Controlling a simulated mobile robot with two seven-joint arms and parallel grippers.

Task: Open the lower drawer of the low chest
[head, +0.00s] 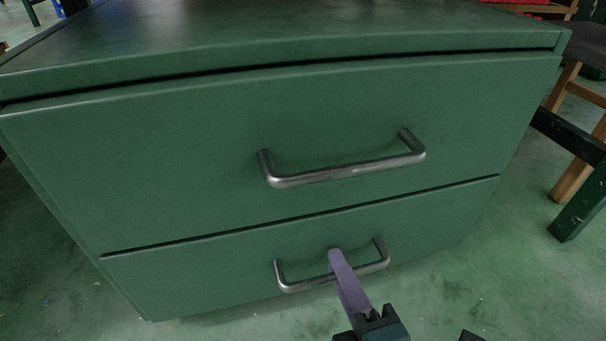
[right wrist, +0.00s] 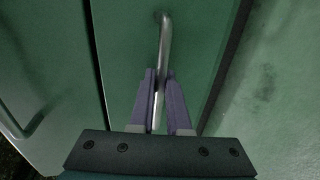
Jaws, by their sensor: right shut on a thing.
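The low chest (head: 200,65) is dark green, with two drawers stacked one above the other. The lower drawer (head: 200,285) looks flush with the upper drawer (head: 180,165), with only a thin dark seam between them. The lower drawer's handle (head: 300,286) is a metal bar; it also shows in the right wrist view (right wrist: 165,38). My left gripper is out of view.
The upper drawer's metal handle (head: 345,173) is above my gripper. A wooden chair (head: 572,180) and a dark green leg (head: 580,205) stand at the right. The green floor (head: 440,295) in front of the chest looks clear.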

